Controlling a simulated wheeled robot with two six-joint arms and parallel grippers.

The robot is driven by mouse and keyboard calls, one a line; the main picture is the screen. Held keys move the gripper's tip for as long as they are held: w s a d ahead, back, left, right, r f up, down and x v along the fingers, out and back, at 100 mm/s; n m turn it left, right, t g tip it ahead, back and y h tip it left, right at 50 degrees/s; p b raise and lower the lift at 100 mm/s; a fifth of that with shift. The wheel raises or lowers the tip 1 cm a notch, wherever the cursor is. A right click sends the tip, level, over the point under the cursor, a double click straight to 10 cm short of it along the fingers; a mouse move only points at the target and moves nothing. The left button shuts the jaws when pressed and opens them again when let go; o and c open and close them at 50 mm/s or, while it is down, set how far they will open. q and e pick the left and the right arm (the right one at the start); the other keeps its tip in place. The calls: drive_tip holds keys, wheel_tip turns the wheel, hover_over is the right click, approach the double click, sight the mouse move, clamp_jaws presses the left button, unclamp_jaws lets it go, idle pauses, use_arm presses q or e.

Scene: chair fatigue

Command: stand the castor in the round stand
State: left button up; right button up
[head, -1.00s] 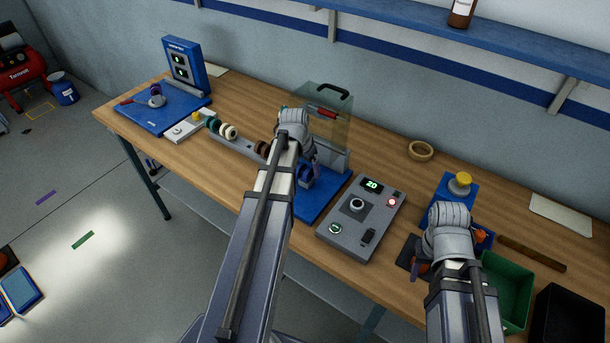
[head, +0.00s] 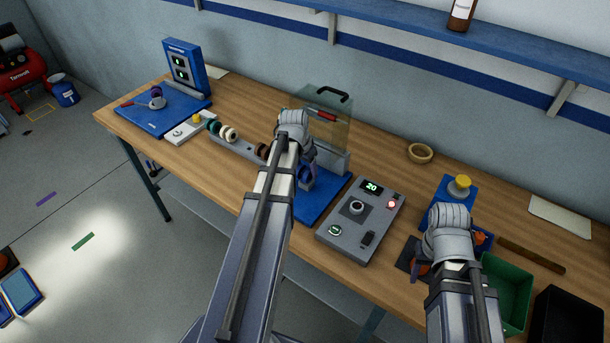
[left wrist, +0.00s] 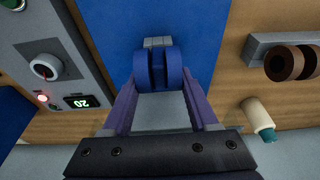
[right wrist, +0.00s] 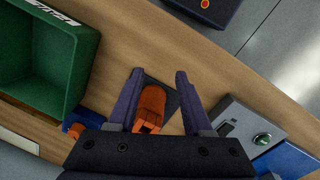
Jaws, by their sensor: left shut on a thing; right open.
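The castor (left wrist: 158,68), a blue twin wheel, sits between the fingers of my left gripper (left wrist: 162,80), which is shut on it. In the left wrist view it is over the blue plate (left wrist: 110,28) of the test rig; I cannot tell whether it still touches anything there. In the head view the castor (head: 307,180) is partly hidden by my left arm. A round wooden ring (head: 420,153), which looks like the round stand, lies at the back of the bench. My right gripper (right wrist: 160,76) is open, its fingers either side of an orange object (right wrist: 151,103) on a dark pad.
A grey control box (head: 345,232) showing 20 stands right of the rig. A clear guard (head: 325,112) stands behind my left gripper. Several castors sit on a grey rack (head: 235,146) to the left. A green bin (head: 508,290) is at the right. Bench around the ring is clear.

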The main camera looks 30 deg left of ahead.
use_arm(q)
drive_tip(key=shift+w+p+v, duration=0.2)
drive_tip(key=shift+p+v, duration=0.5)
drive_tip(key=shift+v, duration=0.05)
drive_tip(key=shift+w+p+v, duration=0.15)
drive_tip(key=shift+p+v, duration=0.55)
use_arm(e)
drive_tip(key=shift+r, duration=1.55)
use_arm(q)
drive_tip(key=shift+r, duration=0.15)
drive_tip(key=p+v, duration=0.2)
drive_tip(key=w+p+v, duration=0.1)
drive_tip(key=p+v, duration=0.1)
use_arm(e)
wheel_tip(320, 180, up, 4)
drive_tip(key=shift+f, duration=0.1)
drive_tip(key=shift+f, duration=0.1)
